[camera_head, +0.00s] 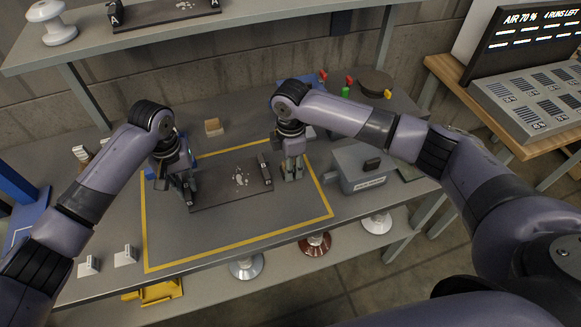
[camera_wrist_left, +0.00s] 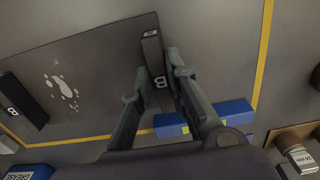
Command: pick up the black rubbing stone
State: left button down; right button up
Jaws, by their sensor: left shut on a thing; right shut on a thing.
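My left gripper (camera_head: 189,194) is at the left end of a dark plate (camera_head: 220,190) that carries white specks. In the left wrist view its fingers (camera_wrist_left: 158,72) stand on both sides of a black end block marked B (camera_wrist_left: 152,50) and are shut on it. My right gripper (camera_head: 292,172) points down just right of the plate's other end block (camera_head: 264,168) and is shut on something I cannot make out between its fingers. I cannot tell for certain which dark piece is the black rubbing stone; a small dark block (camera_head: 372,164) also sits on the grey box.
The grey box (camera_head: 358,183) stands on the bench right of the yellow-outlined area. Two white pieces (camera_head: 125,256) stand at front left. The front of the outlined area (camera_head: 235,225) is clear. A shelf (camera_head: 80,55) hangs above the back.

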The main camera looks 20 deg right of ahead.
grip_shut()
jog(key=shift+r, duration=0.1)
notch_tip(320, 180, up, 10)
jog(key=shift+f, duration=0.1)
dwell(0.4)
